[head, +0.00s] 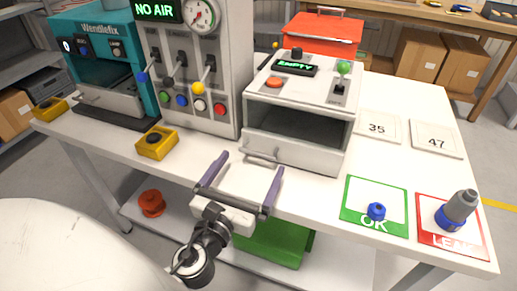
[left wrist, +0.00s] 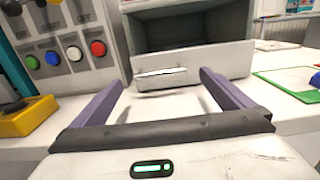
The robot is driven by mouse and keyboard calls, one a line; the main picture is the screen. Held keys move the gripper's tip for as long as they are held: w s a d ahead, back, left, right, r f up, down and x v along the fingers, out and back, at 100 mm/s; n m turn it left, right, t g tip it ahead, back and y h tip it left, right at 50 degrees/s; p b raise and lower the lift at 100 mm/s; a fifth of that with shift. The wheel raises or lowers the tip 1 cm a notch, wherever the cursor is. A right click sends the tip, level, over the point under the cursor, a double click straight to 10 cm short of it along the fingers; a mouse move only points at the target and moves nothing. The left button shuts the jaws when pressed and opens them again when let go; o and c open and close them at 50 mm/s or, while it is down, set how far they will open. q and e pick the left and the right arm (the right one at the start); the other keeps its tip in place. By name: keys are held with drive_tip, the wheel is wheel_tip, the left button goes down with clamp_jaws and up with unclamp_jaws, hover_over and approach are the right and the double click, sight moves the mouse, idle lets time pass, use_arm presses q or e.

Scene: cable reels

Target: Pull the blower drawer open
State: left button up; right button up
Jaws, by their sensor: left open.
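The blower is a white box (head: 352,120) with a display reading EMPTY on top and a dark open recess in front. Its drawer front (head: 305,154) is the low white panel below the recess, looking flush with the box. A bar handle (head: 262,159) sits on that panel; it also shows in the left wrist view (left wrist: 160,72). My left gripper (head: 252,162) is open and empty, its two purple fingers pointing at the drawer. In the left wrist view the handle lies ahead, between the fingertips, apparently untouched. My right gripper is not in view.
A grey panel (head: 185,85) with coloured buttons and a gauge stands left of the blower. A yellow button box (head: 157,143) sits near the table's front edge. At right are an OK mat (head: 360,188) with a blue part and a red mat (head: 430,240) with a grey-blue part.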

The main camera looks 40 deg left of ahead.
sight(257, 154)
use_arm(q)
drive_tip(key=x, duration=0.4)
drive_tip(key=shift+w+a+r+p, duration=0.1)
drive_tip(key=shift+w+p, duration=0.1)
drive_tip(key=shift+p, duration=0.1)
drive_tip(key=shift+w+a, duration=0.15)
drive_tip(key=shift+w, duration=0.45)
